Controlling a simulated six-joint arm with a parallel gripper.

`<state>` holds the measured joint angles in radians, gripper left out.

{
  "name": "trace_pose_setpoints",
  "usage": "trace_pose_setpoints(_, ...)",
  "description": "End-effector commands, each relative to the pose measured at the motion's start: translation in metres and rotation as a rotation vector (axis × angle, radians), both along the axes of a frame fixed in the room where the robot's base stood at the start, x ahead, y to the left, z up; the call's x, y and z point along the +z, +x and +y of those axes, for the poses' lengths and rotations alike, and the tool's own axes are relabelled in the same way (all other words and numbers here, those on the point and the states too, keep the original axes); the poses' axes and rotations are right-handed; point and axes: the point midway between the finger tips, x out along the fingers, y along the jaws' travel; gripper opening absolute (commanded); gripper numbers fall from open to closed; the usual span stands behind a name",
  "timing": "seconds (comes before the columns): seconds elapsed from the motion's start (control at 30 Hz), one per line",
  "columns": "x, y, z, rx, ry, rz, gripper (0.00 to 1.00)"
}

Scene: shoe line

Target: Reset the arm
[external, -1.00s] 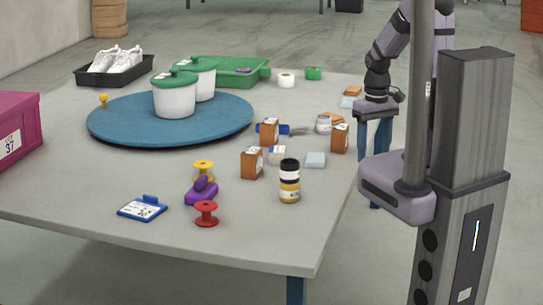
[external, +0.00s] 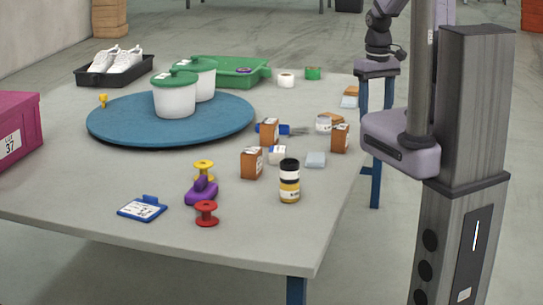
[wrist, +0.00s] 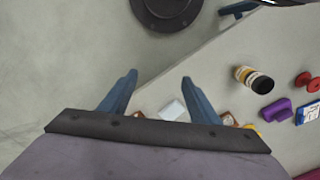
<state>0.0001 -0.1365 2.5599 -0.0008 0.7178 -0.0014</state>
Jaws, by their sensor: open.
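My gripper (external: 376,115) hangs at the right of the table in the external view, raised with its blue fingers pointing down. In the wrist view my gripper (wrist: 158,79) has its two blue fingers wide apart with nothing held between them. The fingers are over the table's edge and the floor beside it. A pale block (wrist: 173,110) shows beyond the gripper's palm on the table, apart from the fingers.
The table (external: 110,185) holds a blue turntable (external: 105,125) with white pots, brown boxes (external: 252,163), a jar (external: 289,185), a purple item (external: 203,192) and a red spool (external: 206,213). A green tray (external: 225,72) is at the back. Floor is clear beside my gripper.

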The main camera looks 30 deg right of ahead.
Motion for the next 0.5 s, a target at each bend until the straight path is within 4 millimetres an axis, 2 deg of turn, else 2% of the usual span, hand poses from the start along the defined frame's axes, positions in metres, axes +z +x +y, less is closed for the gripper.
trace_pose_setpoints(0.03, 0.032, 0.0, 0.0, 0.0, 0.0, 0.0, 0.56)
trace_pose_setpoints(0.2, 0.08, 0.0, 0.0, 0.001, 0.0, 0.0, 0.56)
trace_pose_setpoints(0.33, 0.108, 0.0, 0.0, 0.002, 0.0, 0.0, 0.56)
trace_pose_setpoints(0.5, 0.127, 0.0, 0.0, 0.002, -0.001, 0.0, 0.56)
